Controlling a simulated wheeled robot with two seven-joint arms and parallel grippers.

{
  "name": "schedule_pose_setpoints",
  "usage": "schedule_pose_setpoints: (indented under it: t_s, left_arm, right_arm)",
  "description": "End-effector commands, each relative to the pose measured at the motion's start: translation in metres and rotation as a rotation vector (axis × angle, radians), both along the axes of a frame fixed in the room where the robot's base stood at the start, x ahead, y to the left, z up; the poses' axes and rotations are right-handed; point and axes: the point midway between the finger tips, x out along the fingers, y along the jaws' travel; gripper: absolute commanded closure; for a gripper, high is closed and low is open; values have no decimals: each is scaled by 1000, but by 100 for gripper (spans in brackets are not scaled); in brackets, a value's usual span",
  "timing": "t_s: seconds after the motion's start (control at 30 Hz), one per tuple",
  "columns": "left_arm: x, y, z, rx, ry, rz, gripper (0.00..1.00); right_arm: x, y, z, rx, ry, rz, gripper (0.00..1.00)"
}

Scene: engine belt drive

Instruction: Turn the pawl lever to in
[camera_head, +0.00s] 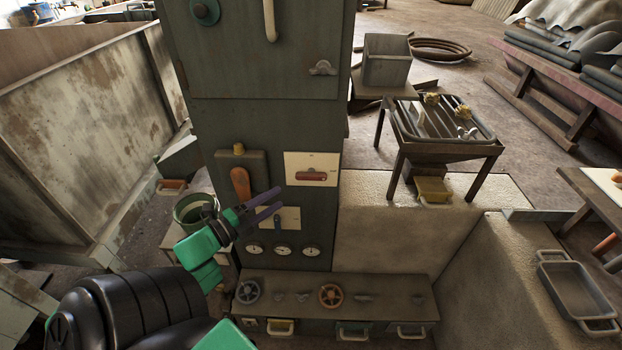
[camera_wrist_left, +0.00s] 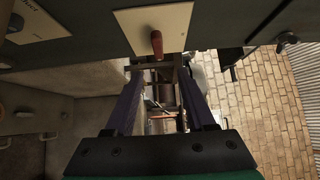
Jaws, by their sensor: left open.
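A tall grey-green cabinet (camera_head: 265,125) carries several controls; their labels are too small to read, so I cannot tell which is the pawl lever. A red handle lies level on a white plate (camera_head: 312,157). A blue lever (camera_head: 277,224) sits on a lower white plate, and an orange lever (camera_head: 240,183) hangs from a box on the left. My left gripper (camera_head: 280,200) is open in front of the cabinet, close to the lower plate. In the left wrist view, a red handle (camera_wrist_left: 157,42) on a white plate appears beyond and between the open fingers (camera_wrist_left: 160,75). My right gripper is not in view.
Several round gauges (camera_head: 282,251) sit below the plates. A low bench (camera_head: 390,287) with handwheels (camera_head: 330,295) and small levers juts out beneath them. A bucket (camera_head: 190,210) stands left of the cabinet, and a pale block (camera_head: 390,240) stands to its right.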

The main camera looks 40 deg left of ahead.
Motion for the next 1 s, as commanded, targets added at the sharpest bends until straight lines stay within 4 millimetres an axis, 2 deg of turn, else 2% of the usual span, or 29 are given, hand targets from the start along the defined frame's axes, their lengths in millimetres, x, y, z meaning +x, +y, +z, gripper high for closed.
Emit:
schedule_pose_setpoints:
  t_s: [0.17, 0.3, 0.43, 0.6, 0.83, 0.87, 0.9, 1.0]
  left_arm:
    - [45, -6, 3, -1, -4, -1, 45]
    - [83, -11, 2, -1, -3, 1, 45]
    - [112, -14, 1, -5, 0, 2, 45]
    - [129, -17, 0, -4, 3, 3, 45]
    - [130, -17, -1, -5, 5, 3, 45]
    - [130, -17, -1, -5, 5, 3, 53]
    - [130, -17, -1, -6, 4, 3, 68]
    - [130, -17, -1, -6, 4, 3, 100]
  right_arm:
    - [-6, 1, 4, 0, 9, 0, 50]
    - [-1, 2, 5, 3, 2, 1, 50]
    - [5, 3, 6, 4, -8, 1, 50]
    - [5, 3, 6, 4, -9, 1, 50]
    - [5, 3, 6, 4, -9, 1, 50]
    - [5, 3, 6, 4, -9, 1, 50]
    - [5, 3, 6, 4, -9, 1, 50]
    - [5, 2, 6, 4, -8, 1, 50]
